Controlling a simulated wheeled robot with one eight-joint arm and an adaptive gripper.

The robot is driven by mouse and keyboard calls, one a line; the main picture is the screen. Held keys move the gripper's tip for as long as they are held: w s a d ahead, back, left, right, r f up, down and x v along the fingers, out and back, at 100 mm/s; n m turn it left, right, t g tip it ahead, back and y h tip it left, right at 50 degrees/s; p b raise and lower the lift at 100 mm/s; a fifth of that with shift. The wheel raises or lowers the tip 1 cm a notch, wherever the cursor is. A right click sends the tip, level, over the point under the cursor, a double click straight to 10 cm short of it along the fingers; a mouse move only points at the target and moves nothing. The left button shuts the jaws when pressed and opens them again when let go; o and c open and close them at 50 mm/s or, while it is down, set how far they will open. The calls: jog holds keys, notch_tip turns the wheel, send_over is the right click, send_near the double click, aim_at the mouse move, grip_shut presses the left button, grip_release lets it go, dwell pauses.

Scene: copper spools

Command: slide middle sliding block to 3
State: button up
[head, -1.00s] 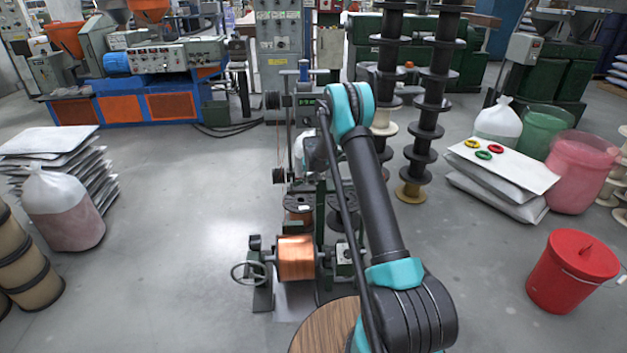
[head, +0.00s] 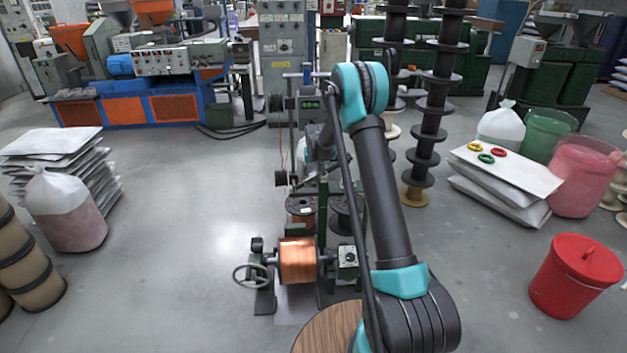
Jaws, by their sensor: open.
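The copper winding machine stands in the middle of the head view, with a copper spool (head: 298,261) at its front. A thin upright post rises behind it. A small dark block (head: 281,178) sits low on this post, and another dark part (head: 276,103) is higher up. I cannot tell which is the middle sliding block, and no number 3 can be read. My arm reaches forward on the right of the machine, its far end bent down behind the teal joint. My gripper is hidden or too small to make out there.
A handwheel (head: 252,275) juts out at the machine's front left. Tall stacks of black spools (head: 436,90) stand right of my arm. A red bucket (head: 575,275) is at the lower right.

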jog(key=shift+v, duration=1.9)
jog(key=s+d+r, duration=0.2)
jog(key=s+r, duration=0.2)
jog(key=s, duration=0.4)
jog(key=s+d+r, duration=0.2)
jog(key=s+r, duration=0.1)
jog(key=s, duration=0.5)
jog(key=s+d+r, duration=0.3)
jog(key=s+r, duration=0.1)
jog(key=s, duration=0.5)
jog(key=s+d+f, duration=0.1)
jog(key=s+f, duration=0.1)
jog(key=s, duration=1.1)
jog(key=s+d+f, duration=0.1)
jog(key=s+f, duration=0.1)
jog(key=s, duration=1.1)
jog(key=shift+d+f, duration=0.25)
jog(key=shift+d, duration=0.1)
